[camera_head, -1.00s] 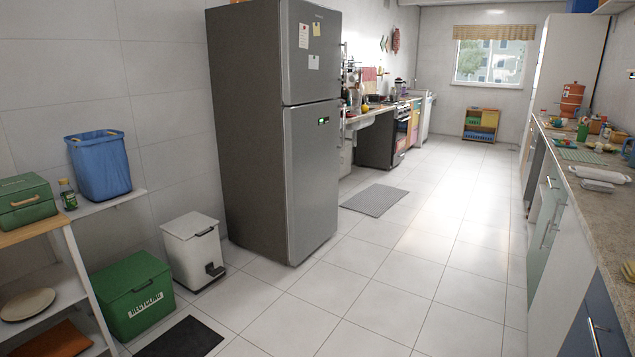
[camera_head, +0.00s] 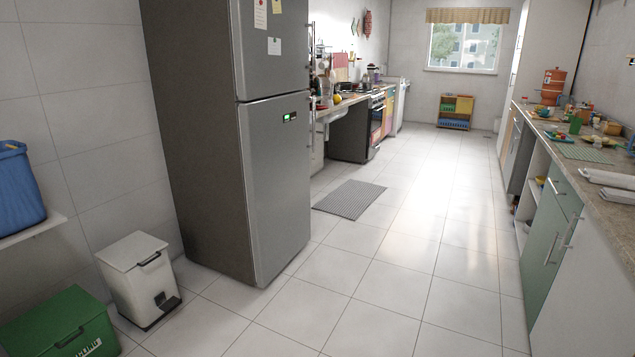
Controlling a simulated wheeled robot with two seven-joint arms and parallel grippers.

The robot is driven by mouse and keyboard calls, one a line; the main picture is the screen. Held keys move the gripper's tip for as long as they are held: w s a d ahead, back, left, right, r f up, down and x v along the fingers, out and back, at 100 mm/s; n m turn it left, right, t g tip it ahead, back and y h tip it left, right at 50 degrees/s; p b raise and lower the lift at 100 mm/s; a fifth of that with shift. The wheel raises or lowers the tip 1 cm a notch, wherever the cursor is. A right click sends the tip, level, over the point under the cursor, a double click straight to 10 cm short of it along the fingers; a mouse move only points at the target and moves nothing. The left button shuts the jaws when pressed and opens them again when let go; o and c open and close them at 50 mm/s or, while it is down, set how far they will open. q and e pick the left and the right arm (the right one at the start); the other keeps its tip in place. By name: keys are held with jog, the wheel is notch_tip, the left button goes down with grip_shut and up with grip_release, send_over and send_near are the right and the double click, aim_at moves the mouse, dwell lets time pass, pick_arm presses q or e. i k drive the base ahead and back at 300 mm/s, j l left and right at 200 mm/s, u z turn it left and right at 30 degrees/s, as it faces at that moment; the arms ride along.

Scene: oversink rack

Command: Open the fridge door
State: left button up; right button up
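A tall grey fridge (camera_head: 190,140) stands against the left wall, left of the middle of the view. Its front faces right and toward me, with an upper door (camera_head: 268,55) and a larger lower door (camera_head: 277,190). Both doors look shut. Notes are stuck on the upper door, and a small dark panel with a green light sits on the lower door. Thin vertical handles (camera_head: 309,120) show along the doors' far edge. Neither of my grippers is in view.
A white pedal bin (camera_head: 135,275) and a green recycling box (camera_head: 62,325) stand on the floor left of the fridge. A grey mat (camera_head: 350,199) lies beyond it. A counter (camera_head: 600,170) runs along the right. The tiled floor (camera_head: 400,270) between is clear.

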aim_at(275, 130)
jog(key=i+u, duration=0.1)
jog(key=i, duration=3.05)
